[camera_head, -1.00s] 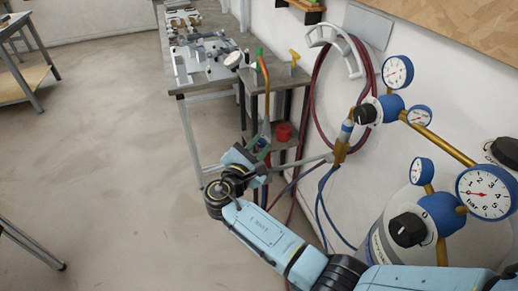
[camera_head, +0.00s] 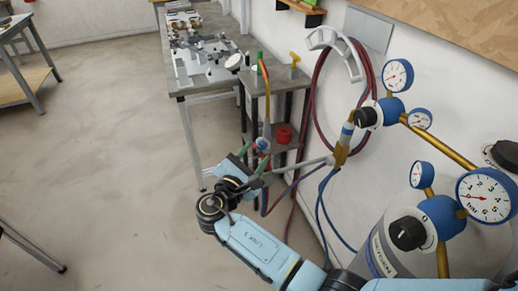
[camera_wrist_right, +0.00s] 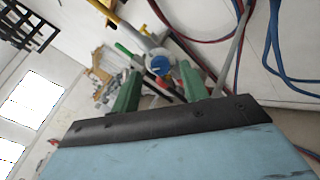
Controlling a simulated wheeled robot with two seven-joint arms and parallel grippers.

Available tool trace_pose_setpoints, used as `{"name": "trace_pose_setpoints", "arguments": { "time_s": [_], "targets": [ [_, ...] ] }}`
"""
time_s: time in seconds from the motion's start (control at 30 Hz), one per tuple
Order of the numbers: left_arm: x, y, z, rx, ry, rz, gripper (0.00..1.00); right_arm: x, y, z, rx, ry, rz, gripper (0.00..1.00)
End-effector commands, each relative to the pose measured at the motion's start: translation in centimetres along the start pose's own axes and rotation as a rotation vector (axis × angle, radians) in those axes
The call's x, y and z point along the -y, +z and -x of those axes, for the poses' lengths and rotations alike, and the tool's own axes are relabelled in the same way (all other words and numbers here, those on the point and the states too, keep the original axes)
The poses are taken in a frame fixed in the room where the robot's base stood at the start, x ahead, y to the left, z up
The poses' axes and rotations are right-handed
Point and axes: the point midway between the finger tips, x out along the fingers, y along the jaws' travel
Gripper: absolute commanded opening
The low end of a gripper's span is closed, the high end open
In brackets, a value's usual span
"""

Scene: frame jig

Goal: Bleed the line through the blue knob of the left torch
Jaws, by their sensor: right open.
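The left torch (camera_head: 266,100), with a brass body and orange bent tube, stands upright at the side of the small grey bench. Its blue knob (camera_head: 262,144) shows low on it, just beyond my right gripper (camera_head: 257,155). In the right wrist view, the blue knob (camera_wrist_right: 158,65) with a white rim lies ahead of and between the two green fingers of my right gripper (camera_wrist_right: 160,86). The fingers are spread and hold nothing. The knob appears a little beyond the fingertips; I cannot tell the exact gap. My left gripper is not in view.
Red and blue hoses (camera_head: 322,200) hang by the wall. A gas cylinder (camera_head: 400,245) with gauges stands at right.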

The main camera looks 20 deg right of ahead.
Motion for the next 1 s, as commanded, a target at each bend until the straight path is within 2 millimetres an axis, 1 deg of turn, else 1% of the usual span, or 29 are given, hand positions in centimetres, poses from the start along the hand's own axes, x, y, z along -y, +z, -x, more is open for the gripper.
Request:
{"name": "trace_pose_setpoints", "arguments": {
  "time_s": [0.03, 0.2, 0.3, 0.43, 0.5, 0.63, 0.9, 1.0],
  "targets": [
    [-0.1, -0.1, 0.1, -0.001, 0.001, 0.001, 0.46, 0.0, -0.1, 1.3, -0.005, 0.001, 0.0, 0.45],
    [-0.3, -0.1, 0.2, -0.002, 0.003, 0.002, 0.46, 0.0, -0.1, 5.2, -0.005, -0.001, -0.001, 0.45],
    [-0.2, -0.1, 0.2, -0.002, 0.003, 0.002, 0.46, 0.0, -0.1, 7.2, -0.003, 0.0, 0.0, 0.45],
    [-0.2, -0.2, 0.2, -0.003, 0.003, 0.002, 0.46, 0.0, -0.1, 9.1, -0.002, 0.0, 0.001, 0.45],
    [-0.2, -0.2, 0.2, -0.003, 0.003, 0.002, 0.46, 0.0, 0.0, 9.6, -0.001, 0.0, 0.001, 0.45],
    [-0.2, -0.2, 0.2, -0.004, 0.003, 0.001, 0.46, 0.0, 0.0, 10.2, -0.001, 0.0, 0.0, 0.45],
    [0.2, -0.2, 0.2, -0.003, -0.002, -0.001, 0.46, 0.0, 0.0, 10.2, 0.0, 0.0, 0.0, 0.45],
    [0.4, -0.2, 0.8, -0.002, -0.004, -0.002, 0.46, -0.4, 0.5, 10.2, 0.0, 0.0, 0.0, 0.45]
  ]
}}
